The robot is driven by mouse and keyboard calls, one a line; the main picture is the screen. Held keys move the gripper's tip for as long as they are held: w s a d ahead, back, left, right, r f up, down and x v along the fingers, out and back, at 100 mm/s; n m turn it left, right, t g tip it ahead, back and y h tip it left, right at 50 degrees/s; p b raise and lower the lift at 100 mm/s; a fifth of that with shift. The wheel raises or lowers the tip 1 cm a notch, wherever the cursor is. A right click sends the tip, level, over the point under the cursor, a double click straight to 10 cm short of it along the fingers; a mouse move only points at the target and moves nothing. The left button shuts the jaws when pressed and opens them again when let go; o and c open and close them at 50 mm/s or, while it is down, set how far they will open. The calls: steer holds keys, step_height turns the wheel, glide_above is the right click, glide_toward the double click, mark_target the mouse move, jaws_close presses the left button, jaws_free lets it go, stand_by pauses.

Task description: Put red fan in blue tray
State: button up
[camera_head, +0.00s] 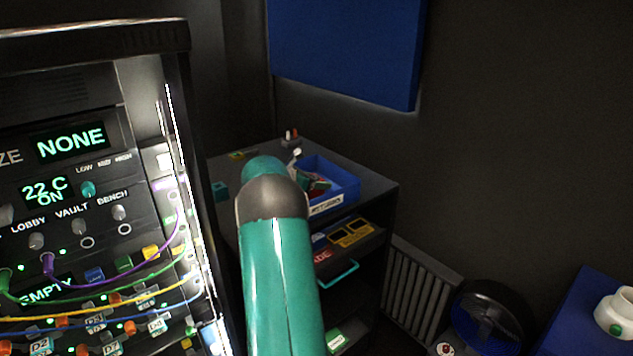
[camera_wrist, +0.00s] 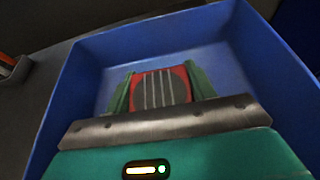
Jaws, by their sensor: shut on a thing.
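The blue tray (camera_head: 349,190) sits on top of the dark cabinet, with a white label on its front wall. In the wrist view the tray's blue walls (camera_wrist: 277,72) surround my gripper (camera_wrist: 160,84). My gripper's green fingers are shut on the red fan (camera_wrist: 162,90), one finger on each side, and the fan's striped round grille faces the camera. The fan is inside the tray's outline, over its floor. I cannot tell whether it touches the floor. In the head view, my arm hides part of the tray, and the red fan (camera_head: 319,184) shows only as a small patch.
The cabinet top (camera_head: 376,181) also holds a small holder with pens (camera_head: 291,139) behind the tray and a teal block (camera_head: 220,190) at left. A lit control rack (camera_head: 90,200) with cables stands close at left. A black floor fan (camera_head: 490,315) stands at lower right.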

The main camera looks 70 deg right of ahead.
steer(key=o, duration=1)
steer(key=shift+f, duration=0.1)
steer(key=v, duration=0.7)
steer(key=shift+w+a+r, duration=0.2)
steer(key=shift+r, duration=0.05)
